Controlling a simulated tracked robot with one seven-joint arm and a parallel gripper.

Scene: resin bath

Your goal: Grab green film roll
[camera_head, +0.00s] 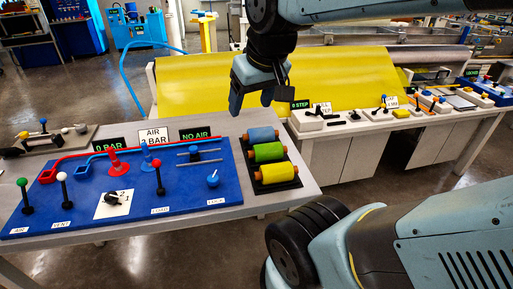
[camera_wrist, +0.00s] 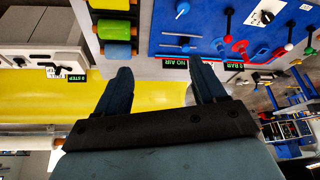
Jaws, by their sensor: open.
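The green film roll (camera_head: 268,152) lies in a black rack (camera_head: 276,188) at the right end of the near table, between a blue roll (camera_head: 263,134) behind it and a yellow roll (camera_head: 275,172) in front. My gripper (camera_head: 253,112) hangs above and a little behind and left of the rack, with its jaws open and empty. In the wrist view the green roll (camera_wrist: 114,28) shows at the top, left of centre, beyond the fingertips of my gripper (camera_wrist: 165,75). The blue roll (camera_wrist: 118,49) is nearer the fingers there. No finger touches a roll.
A blue panel (camera_head: 130,200) with levers, knobs and red and blue fittings stands left of the rack. A NO AIR sign (camera_head: 195,134) stands at its back edge. A yellow sheet (camera_head: 340,75) and a white bench (camera_head: 340,150) lie behind.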

